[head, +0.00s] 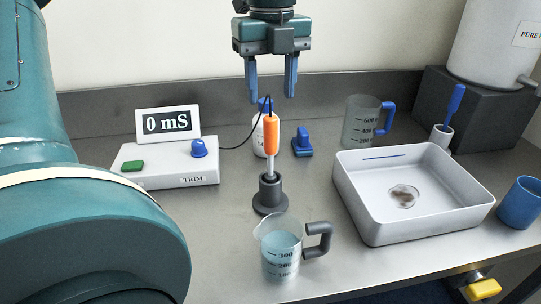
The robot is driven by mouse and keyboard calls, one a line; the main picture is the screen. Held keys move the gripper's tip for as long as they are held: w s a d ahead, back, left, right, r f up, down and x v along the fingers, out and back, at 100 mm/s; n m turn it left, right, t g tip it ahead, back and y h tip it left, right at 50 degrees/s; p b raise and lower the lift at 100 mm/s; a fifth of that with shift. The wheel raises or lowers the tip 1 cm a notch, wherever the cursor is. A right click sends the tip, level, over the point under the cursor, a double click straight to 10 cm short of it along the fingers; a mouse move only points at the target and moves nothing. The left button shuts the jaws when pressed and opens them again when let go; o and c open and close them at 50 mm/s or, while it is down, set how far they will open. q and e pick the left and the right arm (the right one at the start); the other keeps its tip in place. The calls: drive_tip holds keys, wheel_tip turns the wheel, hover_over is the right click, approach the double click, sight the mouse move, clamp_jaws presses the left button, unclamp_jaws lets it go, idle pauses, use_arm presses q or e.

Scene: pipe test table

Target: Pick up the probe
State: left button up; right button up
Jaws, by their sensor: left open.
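The probe (271,135) has an orange handle and a pale shaft. It stands upright with its lower end in a dark grey holder (270,195). A black cable runs from it toward the meter. My left gripper (271,92) points down above the probe, with its two blue-grey fingers spread apart and nothing held between them. The fingertips appear a little above the top of the orange handle. My right gripper is not in view.
A meter box (165,170) reading 0 mS stands left. A beaker of bluish liquid (280,250) stands in front of the holder. A white bottle (259,137) and blue clip-like piece (302,145) are behind. A white tray (385,225), another beaker (362,125) and blue cup (519,203) are right.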

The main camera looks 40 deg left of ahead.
sight(270, 117)
use_arm(q)
wheel_tip(270, 117, down, 3)
drive_tip(key=shift+f, duration=0.1)
drive_tip(key=shift+s+f+p, duration=0.2)
drive_tip(key=shift+f+p, duration=0.2)
drive_tip(key=shift+f, duration=2.15)
drive_tip(key=shift+c, duration=0.6)
clamp_jaws()
